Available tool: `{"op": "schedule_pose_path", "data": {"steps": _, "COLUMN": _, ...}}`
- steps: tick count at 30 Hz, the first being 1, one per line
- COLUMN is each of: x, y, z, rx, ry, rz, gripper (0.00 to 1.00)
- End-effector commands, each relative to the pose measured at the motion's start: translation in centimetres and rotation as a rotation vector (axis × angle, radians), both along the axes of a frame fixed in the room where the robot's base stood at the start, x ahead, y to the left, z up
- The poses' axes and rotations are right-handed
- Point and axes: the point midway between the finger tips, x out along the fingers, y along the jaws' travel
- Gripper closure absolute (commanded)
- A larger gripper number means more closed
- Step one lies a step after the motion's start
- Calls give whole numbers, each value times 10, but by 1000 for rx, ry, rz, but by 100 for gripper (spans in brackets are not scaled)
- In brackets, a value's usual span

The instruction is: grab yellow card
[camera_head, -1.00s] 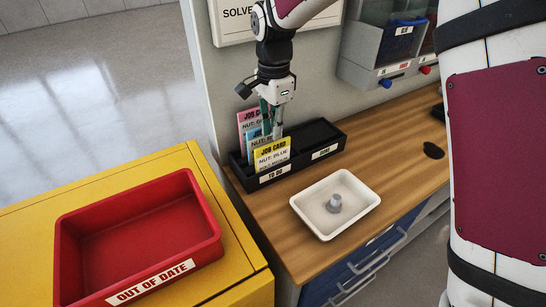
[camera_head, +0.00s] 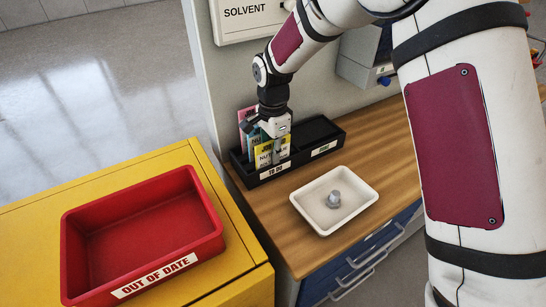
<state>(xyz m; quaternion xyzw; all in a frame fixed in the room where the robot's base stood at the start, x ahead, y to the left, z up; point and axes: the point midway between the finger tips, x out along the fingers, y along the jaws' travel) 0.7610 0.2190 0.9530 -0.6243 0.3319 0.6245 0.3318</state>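The yellow job card (camera_head: 268,154) stands upright at the front of the "TO DO" side of a black card holder (camera_head: 328,156) on the wooden bench. Blue and pink cards (camera_head: 244,122) stand behind it, partly hidden by my gripper. My gripper (camera_head: 276,156) points down at the yellow card, with its fingers over the card's right part. A finger covers some of its print. I cannot tell whether the fingers are closed on it.
A white tray (camera_head: 371,187) with a grey nut (camera_head: 334,198) sits in front of the holder. A red "OUT OF DATE" bin (camera_head: 212,243) stands on the yellow cabinet (camera_head: 245,283) at left. The wall and a "SOLVENT" box (camera_head: 245,18) are behind my arm. The holder's "DONE" side looks empty.

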Motion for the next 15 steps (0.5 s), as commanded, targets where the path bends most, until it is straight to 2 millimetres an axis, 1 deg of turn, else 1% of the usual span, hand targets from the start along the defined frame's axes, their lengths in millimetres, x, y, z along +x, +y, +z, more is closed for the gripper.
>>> {"op": "schedule_pose_path", "data": {"steps": 1, "x": 0, "y": 0, "z": 0, "rx": 0, "ry": 0, "rz": 0, "gripper": 87}}
{"op": "schedule_pose_path", "data": {"steps": 2, "x": 0, "y": 0, "z": 0, "rx": 0, "ry": 0, "rz": 0, "gripper": 89}}
{"op": "schedule_pose_path", "data": {"steps": 3, "x": 0, "y": 0, "z": 0, "rx": 0, "ry": 0, "rz": 0, "gripper": 98}}
{"op": "schedule_pose_path", "data": {"steps": 4, "x": 0, "y": 0, "z": 0, "rx": 0, "ry": 0, "rz": 0, "gripper": 100}}
{"op": "schedule_pose_path", "data": {"steps": 15, "x": 0, "y": 0, "z": 2, "rx": 1, "ry": -1, "rz": 0, "gripper": 100}}
